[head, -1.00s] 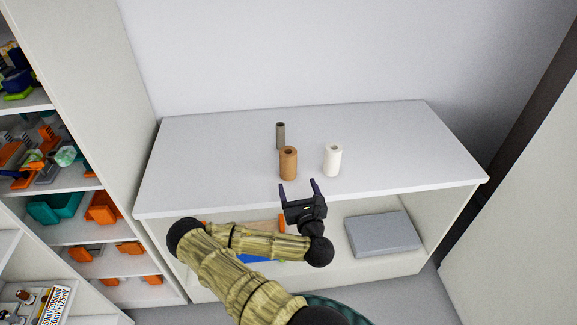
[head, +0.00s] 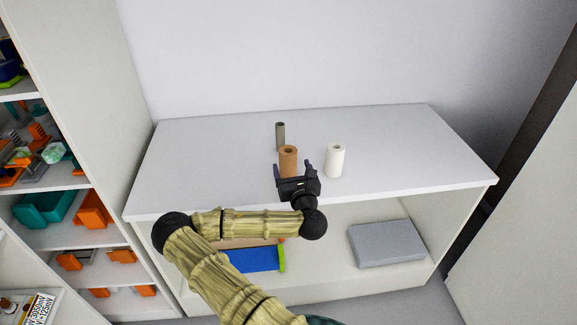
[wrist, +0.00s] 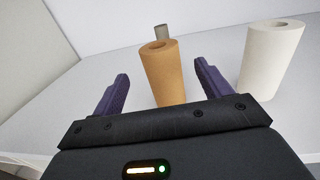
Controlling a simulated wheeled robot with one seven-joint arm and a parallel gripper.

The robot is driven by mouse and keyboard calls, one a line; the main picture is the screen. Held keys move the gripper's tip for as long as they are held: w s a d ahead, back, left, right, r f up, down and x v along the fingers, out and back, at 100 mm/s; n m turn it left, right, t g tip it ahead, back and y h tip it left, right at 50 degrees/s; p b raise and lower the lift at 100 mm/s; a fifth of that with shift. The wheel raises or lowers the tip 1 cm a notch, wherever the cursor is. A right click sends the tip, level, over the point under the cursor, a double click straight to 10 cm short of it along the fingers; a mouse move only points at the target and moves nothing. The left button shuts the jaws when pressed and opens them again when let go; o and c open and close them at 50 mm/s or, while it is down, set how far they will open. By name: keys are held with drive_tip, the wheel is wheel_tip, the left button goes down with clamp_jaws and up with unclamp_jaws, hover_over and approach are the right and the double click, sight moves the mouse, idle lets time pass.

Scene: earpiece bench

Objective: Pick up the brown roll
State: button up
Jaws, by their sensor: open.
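The brown roll (head: 288,158) stands upright on the white bench top, near its middle. My gripper (head: 294,168) is open at the near side of the roll, and its body hides the roll's lower part in the head view. In the wrist view the brown roll (wrist: 163,73) shows ahead, between the two purple fingers (wrist: 160,88) in the picture. I cannot tell whether the fingertips reach around it. Nothing is held.
A white roll (head: 335,160) stands close on the right, outside the right finger. A thinner grey-brown roll (head: 280,136) stands behind. The bench top (head: 410,150) is clear to the right and left. A grey box (head: 386,243) lies on the shelf below.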

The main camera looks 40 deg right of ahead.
sight(290, 161)
drive_tip(key=shift+x, duration=1.55)
drive_tip(key=shift+w+d, duration=0.1)
drive_tip(key=x, duration=0.5)
drive_tip(key=shift+d+r+p, duration=0.1)
drive_tip(key=shift+r+p, duration=0.05)
drive_tip(key=shift+p, duration=0.25)
drive_tip(key=shift+c, duration=0.3)
drive_tip(key=c, duration=1.1)
drive_tip(key=shift+c, duration=0.2)
wheel_tip(290, 161, up, 10)
drive_tip(key=shift+r, duration=0.1)
